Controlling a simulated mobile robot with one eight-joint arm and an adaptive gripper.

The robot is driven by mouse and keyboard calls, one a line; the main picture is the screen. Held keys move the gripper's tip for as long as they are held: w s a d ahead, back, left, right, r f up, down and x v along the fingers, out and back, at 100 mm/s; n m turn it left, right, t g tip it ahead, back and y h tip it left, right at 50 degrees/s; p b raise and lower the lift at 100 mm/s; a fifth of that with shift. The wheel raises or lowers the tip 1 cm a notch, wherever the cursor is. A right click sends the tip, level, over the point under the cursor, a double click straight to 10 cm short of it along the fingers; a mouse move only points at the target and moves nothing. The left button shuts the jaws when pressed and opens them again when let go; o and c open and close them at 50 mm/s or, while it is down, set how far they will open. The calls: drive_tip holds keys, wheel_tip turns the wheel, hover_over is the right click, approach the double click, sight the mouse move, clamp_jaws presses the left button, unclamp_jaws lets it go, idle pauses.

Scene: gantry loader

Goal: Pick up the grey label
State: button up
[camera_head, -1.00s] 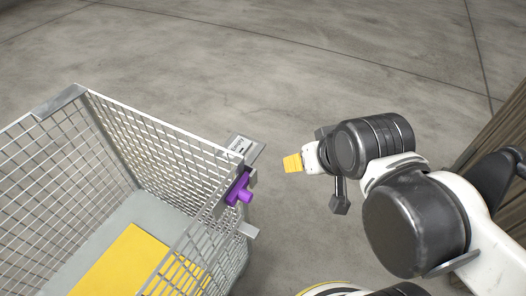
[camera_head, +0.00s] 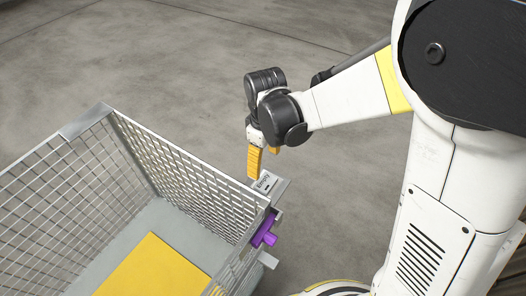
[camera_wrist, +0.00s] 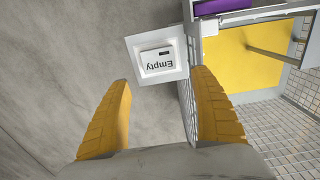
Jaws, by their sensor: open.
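The grey label (camera_head: 265,181), marked "Empty", sits on a small light plate at the top corner of the mesh cage. In the wrist view the label (camera_wrist: 157,62) reads upside down, with its plate against the cage's edge post. My gripper (camera_head: 264,166) points down just above the label in the head view. In the wrist view its two yellow fingers (camera_wrist: 163,80) are spread wide, with the label between and slightly beyond their tips. Nothing is held. The exact gap between fingers and label cannot be told.
The mesh cage (camera_head: 185,172) stands at left, with a yellow sheet (camera_head: 155,268) on its floor. A purple latch part (camera_head: 264,232) sticks out just below the label corner. The cage's post and rim are close to the right finger in the wrist view. Concrete floor beyond is clear.

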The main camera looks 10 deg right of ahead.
drive_tip(key=b, duration=0.2)
hover_over(266, 182)
drive_tip(key=f, duration=0.5)
drive_tip(key=shift+a+f, duration=0.25)
drive_tip(key=shift+a, duration=0.05)
drive_tip(key=shift+d+f+b, duration=0.15)
drive_tip(key=shift+f+b, duration=0.65)
drive_tip(key=shift+f, duration=0.6)
drive_tip(key=shift+d+f+b, duration=0.15)
drive_tip(key=shift+f+b, duration=0.65)
drive_tip(key=shift+f, duration=0.55)
drive_tip(key=shift+r, duration=0.1)
drive_tip(key=c, duration=0.8)
